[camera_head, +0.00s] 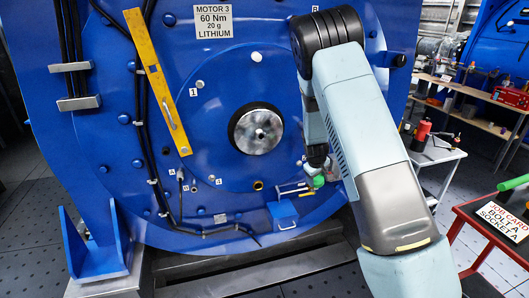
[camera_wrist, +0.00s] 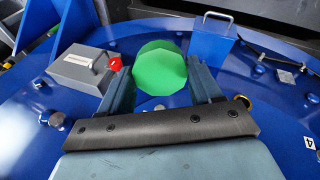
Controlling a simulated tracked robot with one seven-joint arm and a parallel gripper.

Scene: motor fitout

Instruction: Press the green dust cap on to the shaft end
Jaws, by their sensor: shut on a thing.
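The green dust cap (camera_wrist: 160,68) is a faceted green disc between the two fingers of my gripper (camera_wrist: 158,84) in the wrist view. My gripper is shut on it. In the head view the cap (camera_head: 318,182) shows as a small green spot at the tip of my gripper (camera_head: 316,165), partly hidden by my arm. The shaft end (camera_head: 258,131) is a bare silver disc with a dark rim in the middle of the blue motor face. The cap is below and to the right of it, apart from it. I cannot make out the shaft end in the wrist view.
A blue holder (camera_head: 283,213) with a handle is on the motor's lower face. A grey box with a red knob (camera_wrist: 88,67) is left of the cap. A yellow level (camera_head: 158,82) and black cables lie left of the shaft. A red-edged table (camera_head: 470,222) stands right.

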